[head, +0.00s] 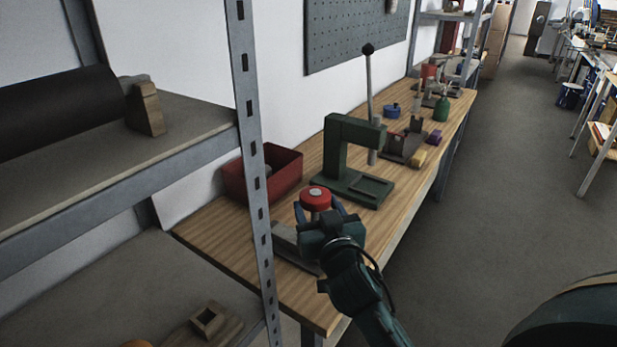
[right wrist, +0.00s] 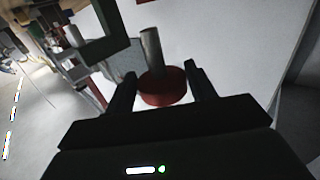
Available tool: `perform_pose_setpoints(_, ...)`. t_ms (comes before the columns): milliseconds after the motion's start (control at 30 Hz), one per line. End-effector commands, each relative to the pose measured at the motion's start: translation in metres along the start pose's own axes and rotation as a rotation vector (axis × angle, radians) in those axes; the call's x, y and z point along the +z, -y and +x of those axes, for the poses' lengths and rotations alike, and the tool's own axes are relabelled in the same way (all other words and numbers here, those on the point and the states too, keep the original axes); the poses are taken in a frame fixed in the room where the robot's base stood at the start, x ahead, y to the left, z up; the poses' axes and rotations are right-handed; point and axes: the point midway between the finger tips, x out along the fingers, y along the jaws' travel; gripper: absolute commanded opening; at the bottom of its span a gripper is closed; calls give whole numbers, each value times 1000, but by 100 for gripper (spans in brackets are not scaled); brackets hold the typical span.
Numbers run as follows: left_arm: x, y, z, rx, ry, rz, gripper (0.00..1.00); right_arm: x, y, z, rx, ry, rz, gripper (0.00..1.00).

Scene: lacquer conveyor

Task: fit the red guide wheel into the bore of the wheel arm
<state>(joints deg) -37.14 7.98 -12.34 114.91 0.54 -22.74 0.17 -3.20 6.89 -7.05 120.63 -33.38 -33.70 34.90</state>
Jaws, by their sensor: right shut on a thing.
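The red guide wheel (head: 315,198) is a short red disc with a pale grey centre. My right gripper (head: 318,207) is shut on it, above the near end of the wooden bench. In the right wrist view the red wheel (right wrist: 163,92) sits between the two dark fingers, and a grey pin stands out from it. A grey flat part (head: 290,243) lies on the bench below and left of the gripper, partly hidden by it. It may be the wheel arm; I cannot make out a bore. My left gripper is not in view.
A green press (head: 340,150) with an upright lever stands behind the wheel. A red bin (head: 285,172) is at the back left of the bench (head: 215,228). A perforated metal shelf post (head: 253,150) stands close on the left. Several small parts lie farther along the bench.

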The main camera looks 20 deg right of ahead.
Motion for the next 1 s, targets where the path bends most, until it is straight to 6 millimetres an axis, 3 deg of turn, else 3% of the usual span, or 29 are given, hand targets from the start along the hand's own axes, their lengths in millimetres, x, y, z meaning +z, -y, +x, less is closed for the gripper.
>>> perform_pose_setpoints(200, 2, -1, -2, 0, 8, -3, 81, -11, -6, 11, 27, -4, 1, 29)
perform_pose_setpoints(667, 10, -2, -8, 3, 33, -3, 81, -12, -6, 11, 25, -3, 3, 29)
perform_pose_setpoints(1000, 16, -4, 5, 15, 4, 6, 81, 14, -6, 12, 25, -4, 1, 29)
